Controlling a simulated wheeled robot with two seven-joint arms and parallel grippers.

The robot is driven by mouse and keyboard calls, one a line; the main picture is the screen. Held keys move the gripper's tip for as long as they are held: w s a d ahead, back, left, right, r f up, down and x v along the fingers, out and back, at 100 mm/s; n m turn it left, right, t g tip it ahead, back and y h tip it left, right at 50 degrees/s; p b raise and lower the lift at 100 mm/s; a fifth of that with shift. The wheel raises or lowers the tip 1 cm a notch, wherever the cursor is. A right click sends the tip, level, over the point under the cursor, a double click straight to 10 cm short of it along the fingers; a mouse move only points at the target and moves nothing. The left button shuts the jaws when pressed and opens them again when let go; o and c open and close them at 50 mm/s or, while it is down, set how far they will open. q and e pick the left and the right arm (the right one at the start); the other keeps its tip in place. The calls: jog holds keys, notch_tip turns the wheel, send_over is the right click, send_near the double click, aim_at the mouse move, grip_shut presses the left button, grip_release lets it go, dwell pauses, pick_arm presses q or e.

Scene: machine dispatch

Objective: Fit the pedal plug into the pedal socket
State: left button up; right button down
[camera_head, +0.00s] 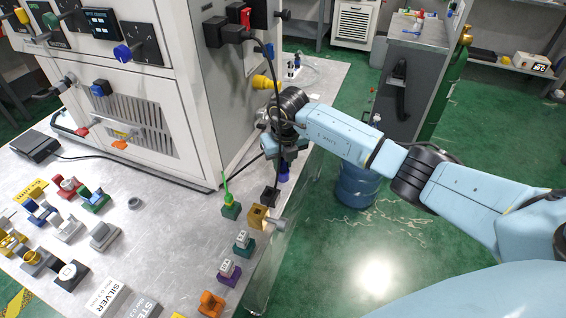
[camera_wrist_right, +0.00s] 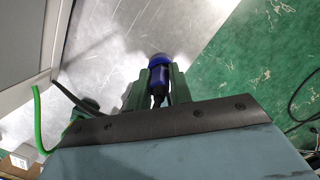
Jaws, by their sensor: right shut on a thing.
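My right gripper (camera_head: 283,163) is beyond the machine's right side, over the table's right edge area. In the right wrist view its green fingers (camera_wrist_right: 158,92) are shut on a blue plug (camera_wrist_right: 159,69), with a dark cable at its near end. In the head view the plug (camera_head: 284,175) shows as a small blue-violet piece below the gripper. The black pedal (camera_head: 36,146) lies at the table's left, and its cable runs along the machine's foot towards the gripper. I cannot tell which fitting on the machine is the pedal socket. My left gripper is out of view.
The machine (camera_head: 185,95) fills the upper left. A yellow fitting (camera_head: 262,82) and a black plug with a hanging cable (camera_head: 233,32) stick out of its right side. Small coloured blocks, one holding a green stick (camera_head: 229,208), line the table (camera_head: 165,245).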

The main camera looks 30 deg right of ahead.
jog(key=shift+r+p, duration=2)
jog(key=shift+r, duration=0.7)
jog(key=shift+r+p, duration=1)
jog(key=shift+r, duration=0.35)
